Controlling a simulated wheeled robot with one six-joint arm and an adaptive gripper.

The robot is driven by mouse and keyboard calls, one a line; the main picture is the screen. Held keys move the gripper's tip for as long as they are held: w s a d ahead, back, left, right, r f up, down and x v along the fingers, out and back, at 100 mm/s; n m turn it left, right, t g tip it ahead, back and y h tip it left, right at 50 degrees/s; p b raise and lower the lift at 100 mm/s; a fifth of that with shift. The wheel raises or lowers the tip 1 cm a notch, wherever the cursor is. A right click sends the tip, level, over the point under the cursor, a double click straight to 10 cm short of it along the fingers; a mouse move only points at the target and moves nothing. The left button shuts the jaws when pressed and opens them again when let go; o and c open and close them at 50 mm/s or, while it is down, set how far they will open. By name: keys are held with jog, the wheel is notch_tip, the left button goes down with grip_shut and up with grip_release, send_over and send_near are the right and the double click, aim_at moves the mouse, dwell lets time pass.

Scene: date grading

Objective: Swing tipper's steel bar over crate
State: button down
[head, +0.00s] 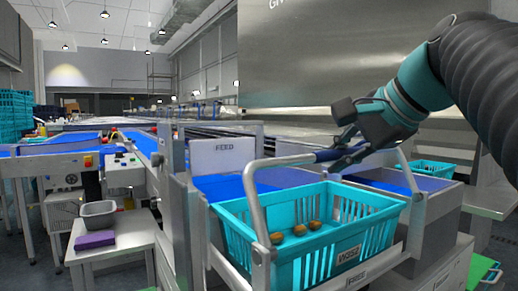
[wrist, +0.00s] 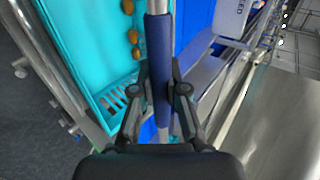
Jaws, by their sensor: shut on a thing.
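The tipper's steel bar (head: 286,161) runs across above the far side of the turquoise crate (head: 384,214) in the head view, with bent side arms coming down at both ends. Its blue grip sleeve (wrist: 158,52) fills the middle of the wrist view. My gripper (head: 350,150) is shut on the bar at this sleeve; the fingers (wrist: 160,90) close from both sides. The crate sits in the tipper cradle and holds a few brown dates (head: 299,230), which also show in the wrist view (wrist: 133,36).
A FEED sign (head: 222,153) stands behind the crate beside the blue belt (head: 208,188). A side table at left bears a grey tub (head: 98,213) and a purple cloth (head: 95,240). Another turquoise crate (head: 432,168) is at right. A large steel panel (head: 330,60) rises behind my arm.

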jog(key=w+a+f+g+h, duration=0.2)
jog(key=w+f+g+h, duration=0.1)
jog(key=f+g, duration=0.3)
jog(key=shift+w+g+h, duration=0.4)
jog(key=shift+w+g, duration=0.15)
jog(key=shift+g, duration=0.25)
jog(key=shift+f, duration=0.1)
jog(key=c, duration=1.2)
grip_release()
